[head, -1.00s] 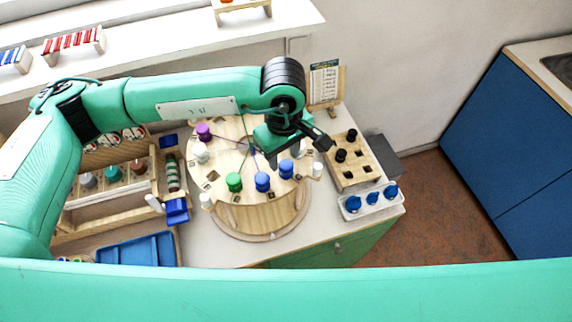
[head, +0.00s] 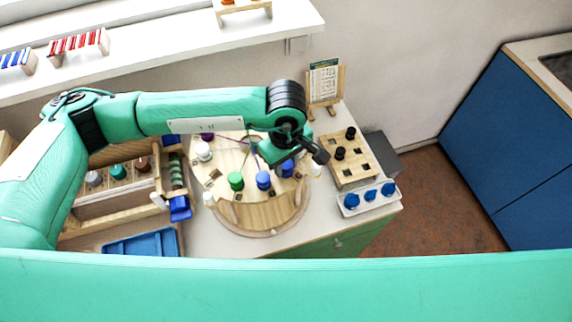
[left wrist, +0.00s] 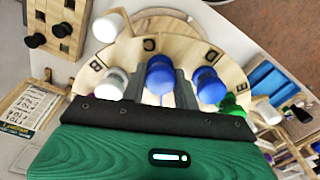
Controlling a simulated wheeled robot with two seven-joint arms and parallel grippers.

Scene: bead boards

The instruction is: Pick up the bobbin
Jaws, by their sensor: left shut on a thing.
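A round wooden bobbin board (head: 262,215) stands on the white table, with coloured bobbins around its rim. My left gripper (left wrist: 160,88) is shut on a blue bobbin (left wrist: 158,76), one finger on each side of it. In the head view this blue bobbin (head: 286,168) shows just below my left gripper (head: 284,160), at the board's right front. I cannot tell whether it still touches the board. A second blue bobbin (head: 263,180) and a green bobbin (head: 236,181) stand to its left. A white bobbin (left wrist: 112,84) is close on the other side. My right gripper is not in view.
A wooden block with black knobs (head: 346,172) and a white tray with blue pieces (head: 370,197) stand to the right. A card stand (head: 323,85) is behind. A blue tray (head: 140,243) and a wooden rack (head: 120,195) are at the left.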

